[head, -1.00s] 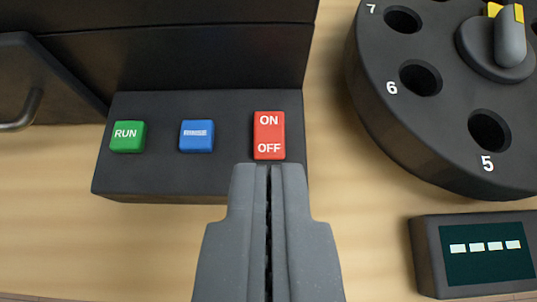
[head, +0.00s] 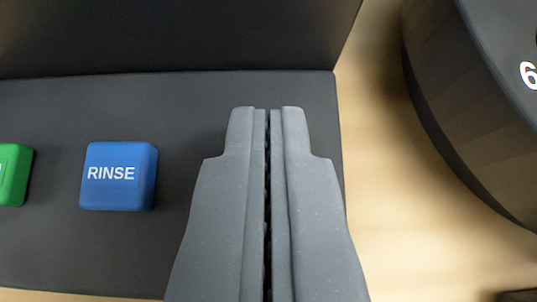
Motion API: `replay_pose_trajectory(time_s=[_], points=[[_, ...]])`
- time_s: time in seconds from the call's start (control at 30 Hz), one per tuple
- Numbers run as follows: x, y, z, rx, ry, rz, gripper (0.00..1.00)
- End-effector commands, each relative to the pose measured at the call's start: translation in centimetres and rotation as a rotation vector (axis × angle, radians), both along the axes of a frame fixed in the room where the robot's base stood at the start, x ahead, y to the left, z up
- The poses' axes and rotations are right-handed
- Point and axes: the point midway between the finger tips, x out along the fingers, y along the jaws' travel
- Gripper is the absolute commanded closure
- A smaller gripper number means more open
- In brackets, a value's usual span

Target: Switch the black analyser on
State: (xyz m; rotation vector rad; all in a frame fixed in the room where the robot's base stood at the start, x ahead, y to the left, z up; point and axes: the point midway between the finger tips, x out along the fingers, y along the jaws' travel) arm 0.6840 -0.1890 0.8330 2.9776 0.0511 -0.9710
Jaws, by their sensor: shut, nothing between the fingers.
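The black analyser (head: 170,35) fills the upper left of the head view, with its dark control panel (head: 60,250) in front. A blue RINSE button (head: 118,177) stands on the panel, left of my gripper. Part of a green button (head: 12,175) shows at the left edge. My gripper (head: 267,110) is shut and empty, its fingertips over the right part of the panel. The red ON/OFF switch is hidden behind my gripper. I cannot tell whether the fingertips touch it.
A round black carousel (head: 465,110) with a white 6 stands at the right edge. Light wooden bench (head: 390,220) lies bare between the panel and the carousel. A dark corner of another thing (head: 520,295) shows at the bottom right.

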Motion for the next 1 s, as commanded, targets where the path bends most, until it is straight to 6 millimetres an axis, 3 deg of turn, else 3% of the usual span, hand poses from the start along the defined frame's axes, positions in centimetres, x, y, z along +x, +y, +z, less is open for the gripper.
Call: replay_pose_trajectory(time_s=[1.0], points=[[0.77,0.17,-0.29,0.000,0.000,0.003,1.00]])
